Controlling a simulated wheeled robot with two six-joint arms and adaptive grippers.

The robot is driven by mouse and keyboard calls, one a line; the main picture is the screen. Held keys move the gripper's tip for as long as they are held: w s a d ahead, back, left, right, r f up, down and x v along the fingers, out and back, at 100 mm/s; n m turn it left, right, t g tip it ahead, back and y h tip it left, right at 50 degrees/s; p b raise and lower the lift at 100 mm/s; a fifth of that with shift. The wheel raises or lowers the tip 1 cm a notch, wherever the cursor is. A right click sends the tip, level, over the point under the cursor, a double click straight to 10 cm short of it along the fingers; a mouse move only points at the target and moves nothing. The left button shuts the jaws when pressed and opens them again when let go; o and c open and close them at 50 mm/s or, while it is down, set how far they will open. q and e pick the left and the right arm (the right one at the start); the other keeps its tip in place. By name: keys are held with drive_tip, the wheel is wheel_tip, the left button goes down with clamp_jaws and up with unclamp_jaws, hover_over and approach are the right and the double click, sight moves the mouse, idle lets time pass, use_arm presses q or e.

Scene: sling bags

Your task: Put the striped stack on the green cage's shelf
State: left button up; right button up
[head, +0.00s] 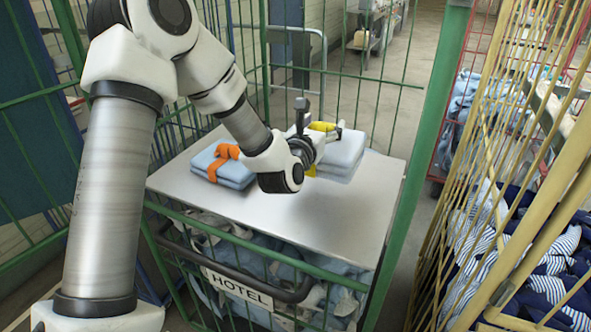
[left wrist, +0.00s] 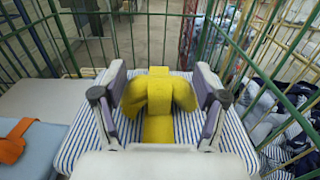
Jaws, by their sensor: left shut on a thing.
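The striped stack (head: 345,152) is a folded pile tied with a yellow strap. In the left wrist view the stack (left wrist: 85,150) shows blue and white stripes, and a yellow knot (left wrist: 158,92) sits between my fingers. My left gripper (head: 322,130) is shut on the yellow knot, above the middle of the stack; it also shows in the left wrist view (left wrist: 160,103). The stack is at the back right of the grey shelf (head: 335,218) of the green cage (head: 408,205). Whether its underside touches the shelf, I cannot tell. My right gripper is out of view.
A light blue stack with an orange strap (head: 228,158) lies on the shelf's left side. A HOTEL sign (head: 238,287) hangs on the cage front, with linen below the shelf. A yellow cage (head: 490,190) with striped linen stands at right. The shelf's front is clear.

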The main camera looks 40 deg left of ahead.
use_arm(q)
wheel_tip(320, 180, down, 8)
drive_tip(key=shift+r+p, duration=0.25)
drive_tip(key=shift+p, duration=0.2)
drive_tip(key=shift+w+f, duration=0.1)
drive_tip(key=shift+f, duration=0.25)
drive_tip(key=o, duration=1.8)
